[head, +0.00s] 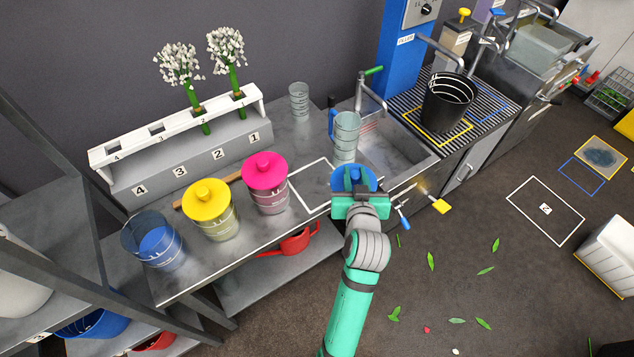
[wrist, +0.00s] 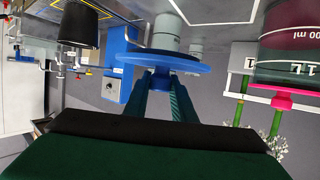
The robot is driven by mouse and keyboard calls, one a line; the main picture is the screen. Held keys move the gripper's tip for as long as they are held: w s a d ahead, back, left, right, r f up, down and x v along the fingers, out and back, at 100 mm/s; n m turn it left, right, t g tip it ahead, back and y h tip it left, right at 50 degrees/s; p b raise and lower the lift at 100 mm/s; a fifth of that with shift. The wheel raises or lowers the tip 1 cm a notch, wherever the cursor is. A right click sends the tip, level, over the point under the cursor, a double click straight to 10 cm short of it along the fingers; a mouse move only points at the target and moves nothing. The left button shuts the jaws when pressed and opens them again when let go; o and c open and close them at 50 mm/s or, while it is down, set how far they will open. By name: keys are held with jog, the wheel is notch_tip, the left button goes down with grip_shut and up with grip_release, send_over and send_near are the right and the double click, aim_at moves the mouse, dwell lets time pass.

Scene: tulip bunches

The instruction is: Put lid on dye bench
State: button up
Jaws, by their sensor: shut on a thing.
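My gripper (head: 358,194) is shut on a blue lid (head: 340,177), held above the front edge of the steel dye bench (head: 310,187). In the wrist view the blue lid (wrist: 165,62) spans the space past my fingers (wrist: 162,84). On the bench stand an open clear beaker with blue dye (head: 153,243), a beaker with a yellow lid (head: 208,197) and a beaker with a pink lid (head: 265,171). A white-outlined square on the bench beside the pink-lidded beaker is partly hidden by my gripper.
A numbered white rack (head: 180,130) with two white flower bunches stands behind the beakers. Clear beakers (head: 346,135) stand by the sink (head: 395,150). A black bucket (head: 448,100) sits on the drainboard. A red watering can (head: 292,242) is on the lower shelf.

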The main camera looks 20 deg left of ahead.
jog(key=w+a+f, duration=0.2)
jog(key=a+f, duration=0.1)
jog(key=w+a+f, duration=0.1)
jog(key=a+f, duration=0.2)
jog(key=a, duration=0.1)
jog(key=w+a+f, duration=0.2)
jog(key=a+f, duration=0.1)
jog(key=a, duration=0.1)
jog(key=shift+w+a, duration=0.25)
jog(key=shift+w, duration=0.1)
jog(key=shift+w+a+f, duration=0.2)
jog(key=shift+a+f, duration=0.25)
jog(key=shift+f, duration=0.15)
jog(key=shift+d+f, duration=0.1)
jog(key=shift+f, duration=1.35)
jog(key=shift+f, duration=0.15)
jog(key=o, duration=1.1)
jog(key=shift+c, duration=0.2)
